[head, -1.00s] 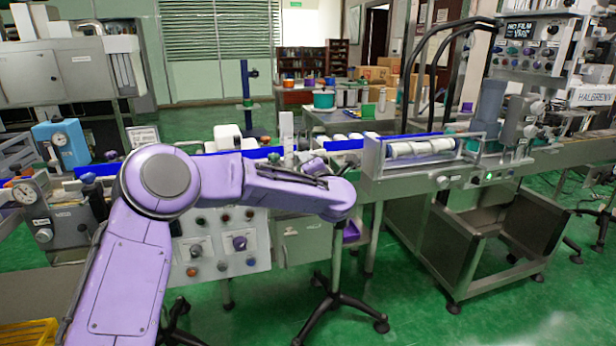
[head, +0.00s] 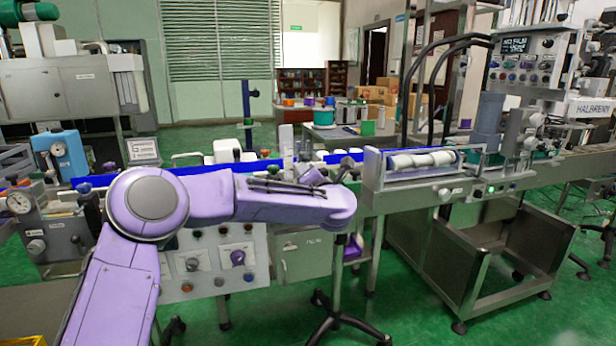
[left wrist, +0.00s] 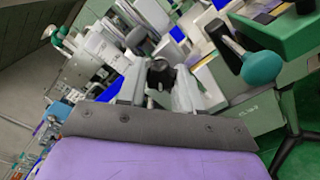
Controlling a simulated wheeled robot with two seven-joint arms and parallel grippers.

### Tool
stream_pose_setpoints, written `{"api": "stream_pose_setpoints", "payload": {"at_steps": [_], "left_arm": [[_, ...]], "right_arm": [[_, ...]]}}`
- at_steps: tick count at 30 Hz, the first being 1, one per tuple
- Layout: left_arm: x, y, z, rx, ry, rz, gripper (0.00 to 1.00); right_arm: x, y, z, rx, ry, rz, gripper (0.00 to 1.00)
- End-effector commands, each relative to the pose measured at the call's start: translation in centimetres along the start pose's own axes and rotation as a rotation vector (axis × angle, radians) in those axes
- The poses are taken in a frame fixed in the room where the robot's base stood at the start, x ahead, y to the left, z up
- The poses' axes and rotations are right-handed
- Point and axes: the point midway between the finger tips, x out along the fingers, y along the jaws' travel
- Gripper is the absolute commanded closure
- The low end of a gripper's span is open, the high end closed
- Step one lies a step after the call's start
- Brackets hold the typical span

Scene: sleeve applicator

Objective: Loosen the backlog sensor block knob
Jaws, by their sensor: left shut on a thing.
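My left gripper (left wrist: 160,88) shows in the left wrist view with its two pale fingers shut on a black knob (left wrist: 161,73). The knob sits between the fingertips; its mount below is mostly hidden by the fingers and my wrist. In the head view my purple left arm reaches across to the conveyor line, and its wrist hides the gripped knob and most of the gripper. I cannot read any label on the sensor block. My right gripper is in neither view.
A teal ball-ended handle (left wrist: 261,67) stands to the right of my fingers in the wrist view. In the head view a control panel (head: 215,262) lies below my forearm. A roller unit (head: 420,162) stands to the right. Green floor (head: 400,300) is open in front.

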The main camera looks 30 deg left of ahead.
Motion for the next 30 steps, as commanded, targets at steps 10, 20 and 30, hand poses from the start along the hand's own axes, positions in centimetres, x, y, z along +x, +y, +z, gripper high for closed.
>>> {"api": "stream_pose_setpoints", "payload": {"at_steps": [10, 20, 30], "left_arm": [[0.0, 0.1, 0.0, 0.000, 0.000, 0.001, 0.40], [-5.5, -0.1, 0.1, 0.001, -0.006, -0.001, 0.40], [-10.4, 0.0, 0.1, 0.001, -0.001, 0.001, 0.40]], "right_arm": [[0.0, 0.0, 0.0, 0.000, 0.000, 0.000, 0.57], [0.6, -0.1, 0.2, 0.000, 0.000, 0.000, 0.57], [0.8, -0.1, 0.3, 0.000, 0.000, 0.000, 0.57]]}}
